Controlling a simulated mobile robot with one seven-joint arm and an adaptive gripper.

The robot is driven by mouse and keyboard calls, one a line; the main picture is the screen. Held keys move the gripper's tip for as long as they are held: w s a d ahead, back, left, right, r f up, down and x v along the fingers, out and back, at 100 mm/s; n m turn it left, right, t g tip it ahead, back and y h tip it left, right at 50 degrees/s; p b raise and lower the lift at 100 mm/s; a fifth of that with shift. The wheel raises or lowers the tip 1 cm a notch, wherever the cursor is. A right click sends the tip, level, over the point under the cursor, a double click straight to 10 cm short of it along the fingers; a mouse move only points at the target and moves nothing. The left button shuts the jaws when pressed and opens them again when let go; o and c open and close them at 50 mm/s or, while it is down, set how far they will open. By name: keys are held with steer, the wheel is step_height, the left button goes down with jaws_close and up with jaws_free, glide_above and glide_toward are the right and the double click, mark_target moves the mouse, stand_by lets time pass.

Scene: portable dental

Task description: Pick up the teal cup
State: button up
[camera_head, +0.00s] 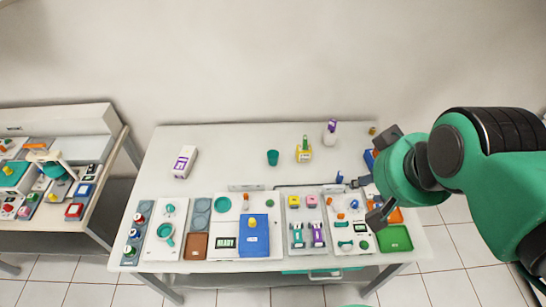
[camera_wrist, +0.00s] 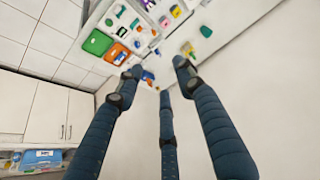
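The teal cup (camera_head: 272,158) stands upright on the back half of the white table (camera_head: 225,160) in the head view, left of a yellow holder (camera_head: 303,154). My gripper (camera_head: 378,178) is at the table's right end, well to the right of the cup and apart from it. In the wrist view its three dark fingers (camera_wrist: 158,78) are spread wide with nothing between them. A small teal-green shape (camera_wrist: 206,31) near the top of the wrist view may be the cup; it is too small to be sure.
A white box with a purple label (camera_head: 185,162) stands at the back left, and a white bottle (camera_head: 330,131) right of the holder. Trays and small parts fill the front, including a green tray (camera_head: 395,238) and blue block (camera_head: 255,235). Table space around the cup is clear.

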stand_by(0.3)
steer(key=o, duration=0.7)
steer(key=shift+c, duration=0.2)
steer(key=shift+w, duration=0.15)
